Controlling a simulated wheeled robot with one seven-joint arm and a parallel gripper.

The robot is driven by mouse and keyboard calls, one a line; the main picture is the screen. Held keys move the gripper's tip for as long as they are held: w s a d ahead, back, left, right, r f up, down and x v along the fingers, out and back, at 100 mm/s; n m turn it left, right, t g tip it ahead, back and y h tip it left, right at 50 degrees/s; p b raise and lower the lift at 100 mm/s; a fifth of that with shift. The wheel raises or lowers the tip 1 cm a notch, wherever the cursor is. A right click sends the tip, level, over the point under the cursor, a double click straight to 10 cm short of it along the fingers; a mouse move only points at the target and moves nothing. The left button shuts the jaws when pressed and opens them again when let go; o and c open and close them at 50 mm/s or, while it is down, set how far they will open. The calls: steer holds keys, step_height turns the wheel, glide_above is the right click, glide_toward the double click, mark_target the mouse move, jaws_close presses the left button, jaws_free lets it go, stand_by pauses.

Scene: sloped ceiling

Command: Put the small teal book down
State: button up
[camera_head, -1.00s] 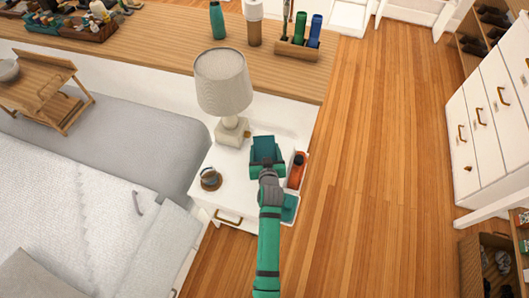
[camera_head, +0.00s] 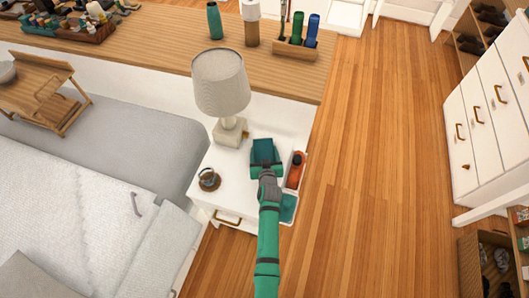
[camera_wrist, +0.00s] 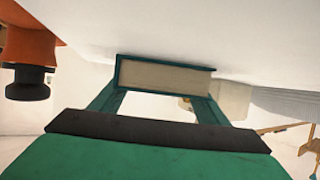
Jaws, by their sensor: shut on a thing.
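The small teal book (camera_head: 264,147) is above the top of the white nightstand (camera_head: 232,168), between the lamp and the orange-red item. My gripper (camera_head: 266,162) is shut on it. In the wrist view the book (camera_wrist: 165,75) shows its pale page edges between my two teal fingers (camera_wrist: 160,101). Its far edge is at or very near the white surface; I cannot tell whether it touches. My gripper and wrist hide part of the book in the head view.
A lamp (camera_head: 221,85) stands behind, left of the book. A small glass pot (camera_head: 209,179) is at the nightstand's left. An orange-red item (camera_head: 295,170) and a teal item (camera_head: 288,208) sit along the right edge. Bare nightstand top lies between pot and book.

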steer(key=shift+f, duration=0.1)
steer(key=o, duration=1.2)
steer(key=shift+a, duration=0.1)
steer(key=shift+s, duration=0.1)
steer(key=v, duration=1.1)
steer(key=shift+s+r, duration=0.2)
steer(key=shift+s, duration=0.1)
steer(key=shift+m+h, duration=0.3)
steer(key=shift+h, duration=0.1)
steer(key=s, duration=1.1)
steer(key=shift+s, duration=0.15)
steer(key=s+r, duration=0.6)
steer(key=s, duration=0.2)
steer(key=s+r+t, duration=0.1)
steer(key=s+r, duration=0.4)
steer(key=s, duration=0.4)
steer(key=s+a+r+t, duration=0.1)
steer(key=s+r, duration=0.5)
steer(key=s, duration=0.2)
steer(key=shift+s+r, duration=0.3)
steer(key=shift+s, duration=0.1)
